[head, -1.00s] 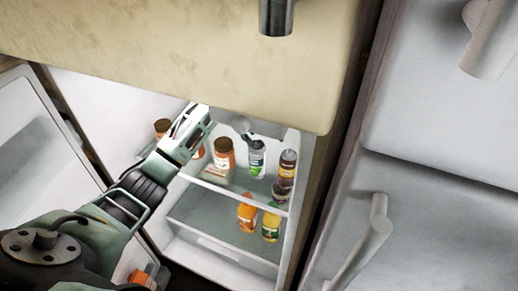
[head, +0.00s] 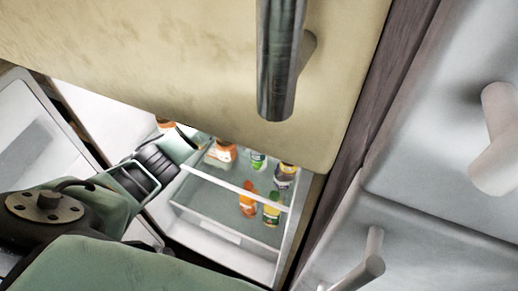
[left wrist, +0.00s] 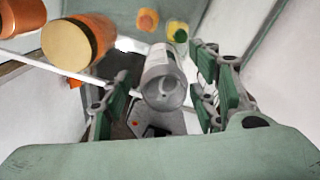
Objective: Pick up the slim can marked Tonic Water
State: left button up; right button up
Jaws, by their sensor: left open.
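A slim grey-topped can (left wrist: 163,82) stands between the spread fingers of my left gripper (left wrist: 165,68) in the left wrist view, its round end facing the camera. Its label cannot be read. It appears to be the white-and-green can (head: 258,161) on the upper shelf in the head view, where its top is hidden by the cream door. My left gripper is open, with no clear contact on the can. In the head view its fingers are hidden behind the door edge. My right gripper is not in view.
An orange jar (head: 221,153) stands left of the can and a dark-labelled can (head: 285,175) right. Orange (head: 248,204) and yellow (head: 271,209) bottles stand lower down. The cream door (head: 190,60) overhangs the open fridge, close above my arm.

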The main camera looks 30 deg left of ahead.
aim_at(257, 158)
pick_arm(q)
jog(key=f, duration=0.7)
jog(key=shift+s+f+p, duration=0.15)
jog(key=shift+s+p, duration=0.2)
jog(key=shift+p, duration=0.05)
jog(key=c, duration=1.2)
jog(key=shift+c, duration=0.9)
jog(key=shift+w+r, duration=0.1)
jog(key=shift+r, duration=0.1)
